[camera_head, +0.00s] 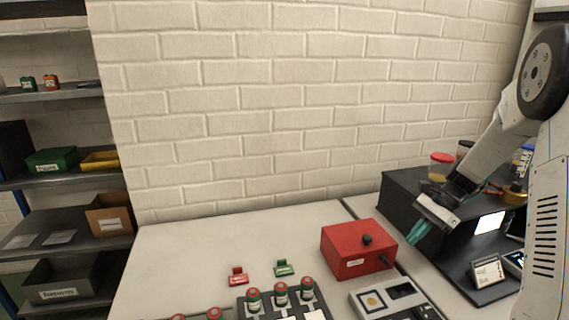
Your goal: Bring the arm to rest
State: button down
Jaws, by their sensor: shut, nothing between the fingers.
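My gripper (417,233) hangs at the right on my grey-white arm, which comes in from the right edge. Its teal fingers point down and to the left and are shut with nothing between them. It shows in front of the black stand (397,195), just right of the red box (350,249). Whether the fingers touch anything below cannot be told. Part of the stand and the things on it are hidden behind my arm.
Jars (440,166) stand on the black stand. The white table (190,255) is bare at its left. Several red-capped green cylinders (281,293) stand in a dark rack at the front. Shelves (70,180) with bins stand at the left, before a brick wall.

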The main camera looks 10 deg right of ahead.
jog(key=s+a+r+n+h, duration=0.4)
jog(key=s+a+r+n, duration=0.3)
jog(key=s+a+r, duration=0.6)
jog(key=s+a+r+n+t+h, duration=0.1)
jog(key=s+a+r+n, duration=0.1)
jog(key=s+n, duration=0.2)
jog(key=s+a+r+n+t+h, duration=0.1)
jog(key=s+n, duration=0.3)
jog(key=s, duration=0.7)
jog(key=shift+s+a+r+n+h, duration=0.25)
jog(key=shift+a+r+n+h, duration=0.15)
jog(key=shift+a+h, duration=0.3)
jog(key=c, duration=2)
grip_release()
jog(key=shift+s+f, duration=0.1)
jog(key=shift+s, duration=0.25)
jog(key=o, duration=0.5)
jog(key=shift+s+n, duration=0.1)
jog(key=shift+n, duration=0.2)
jog(key=shift+s, duration=0.1)
